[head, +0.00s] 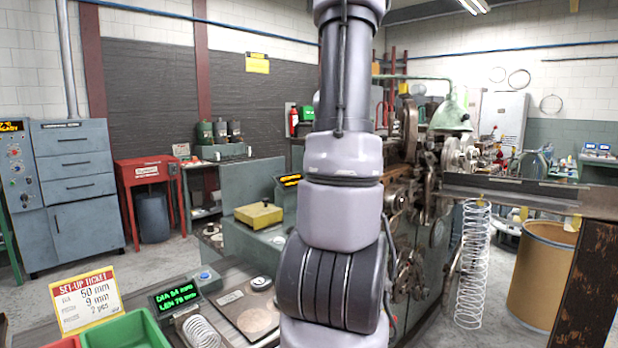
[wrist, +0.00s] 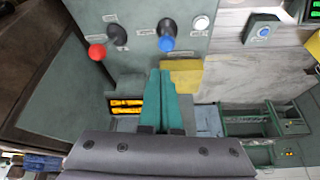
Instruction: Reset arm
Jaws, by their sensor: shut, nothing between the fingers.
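My arm (head: 335,200) stands upright through the middle of the head view and hides part of the machine behind it. My gripper (wrist: 160,73) shows in the wrist view as two teal fingers lying together, shut and empty. It is in front of a grey-green panel (wrist: 195,45) with a red knob (wrist: 97,52) and a blue knob (wrist: 166,43). I cannot tell how far the fingertips are from the panel. In the head view my gripper does not show.
A bench holds a set-up ticket (head: 87,298), a green bin (head: 128,331), a green-lit display (head: 175,294) and a coiled spring (head: 200,331). The coiling machine (head: 410,190) stands behind my arm. A long spring (head: 472,265) hangs beside a brown drum (head: 541,275).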

